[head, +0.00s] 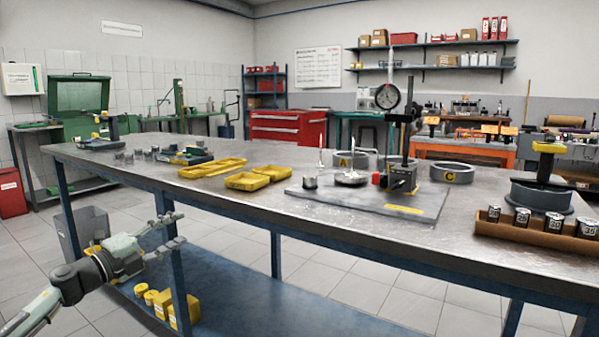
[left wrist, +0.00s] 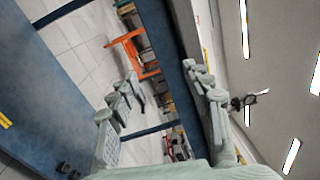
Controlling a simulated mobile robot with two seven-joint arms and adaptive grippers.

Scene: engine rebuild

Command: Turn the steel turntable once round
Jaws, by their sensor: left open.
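A small round shiny steel disc with an upright pin, which looks like the steel turntable (head: 350,179), sits on a grey plate (head: 330,203) on the workbench. A dial gauge (head: 387,96) on a black stand (head: 408,130) rises just right of it. My left gripper (head: 176,230) is open and empty, in front of the bench's near edge at lower left, well away from the turntable. Its spread fingers also show in the left wrist view (left wrist: 165,80), where I cannot make out the turntable. My right gripper is not in view.
Yellow trays (head: 247,181) lie left of the plate. A small dark cylinder (head: 310,182) stands close to the turntable. Grey rings (head: 452,173) stand behind and right. A brown box of labelled cylinders (head: 535,229) is at the right edge.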

